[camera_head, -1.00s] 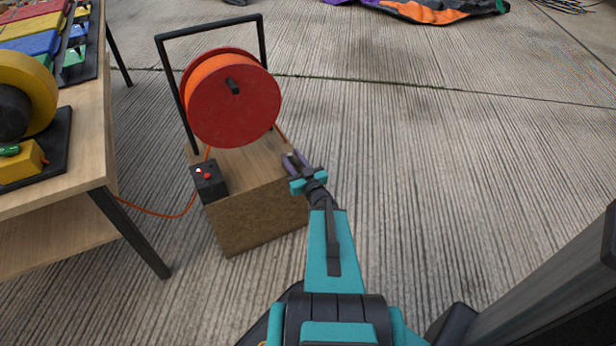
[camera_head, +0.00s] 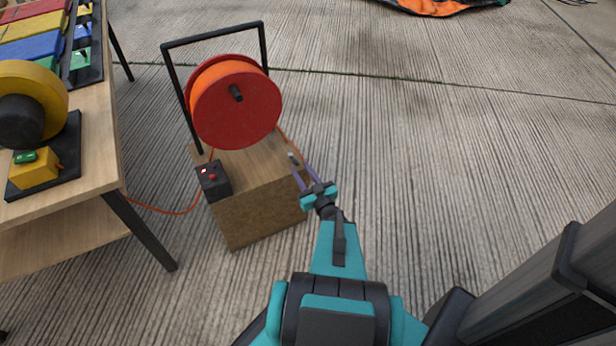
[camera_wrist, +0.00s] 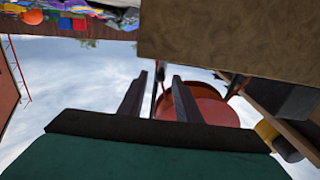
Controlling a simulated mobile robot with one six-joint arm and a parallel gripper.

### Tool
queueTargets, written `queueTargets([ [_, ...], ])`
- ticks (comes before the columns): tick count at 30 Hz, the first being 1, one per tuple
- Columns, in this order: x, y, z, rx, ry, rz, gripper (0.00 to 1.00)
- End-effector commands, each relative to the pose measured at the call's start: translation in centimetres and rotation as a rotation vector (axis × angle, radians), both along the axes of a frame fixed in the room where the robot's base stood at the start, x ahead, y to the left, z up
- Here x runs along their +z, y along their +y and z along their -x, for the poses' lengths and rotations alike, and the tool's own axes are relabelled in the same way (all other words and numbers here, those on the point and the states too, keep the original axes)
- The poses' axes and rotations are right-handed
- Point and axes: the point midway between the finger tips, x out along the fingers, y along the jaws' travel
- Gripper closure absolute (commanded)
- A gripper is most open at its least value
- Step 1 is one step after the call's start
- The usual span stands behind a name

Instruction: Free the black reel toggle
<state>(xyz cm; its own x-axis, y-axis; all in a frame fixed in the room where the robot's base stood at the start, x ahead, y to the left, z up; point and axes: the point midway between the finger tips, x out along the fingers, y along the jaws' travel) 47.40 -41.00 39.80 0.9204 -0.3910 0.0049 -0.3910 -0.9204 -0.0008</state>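A red reel (camera_head: 238,108) wound with orange hangs in a black frame on a wooden block (camera_head: 262,208). A small black box (camera_head: 214,181) with a red knob and a pale spot sits on the block's front left; I cannot tell whether this carries the black reel toggle. My gripper (camera_head: 300,162) is at the block's right edge, its fingers apart and nothing seen held. In the wrist view my gripper (camera_wrist: 158,90) is open, with a thin dark upright showing between the fingers and the red reel (camera_wrist: 215,108) behind the right one. No toggle is clearly distinguishable.
A wooden table (camera_head: 95,190) stands at left, with a yellow wheel-shaped device (camera_head: 50,95) and coloured bars on it. An orange cord (camera_head: 160,211) runs from the table to the block. The concrete (camera_head: 430,160) at right is mostly clear.

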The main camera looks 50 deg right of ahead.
Motion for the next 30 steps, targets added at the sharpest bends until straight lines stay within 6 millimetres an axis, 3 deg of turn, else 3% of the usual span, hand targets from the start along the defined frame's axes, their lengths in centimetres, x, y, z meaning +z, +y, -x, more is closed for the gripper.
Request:
queueTargets([
  [13, 0.1, 1.4, 3.7, -0.003, 0.001, -0.001, 0.69],
  [30, -0.1, 1.7, 4.2, -0.001, 0.001, -0.001, 0.69],
])
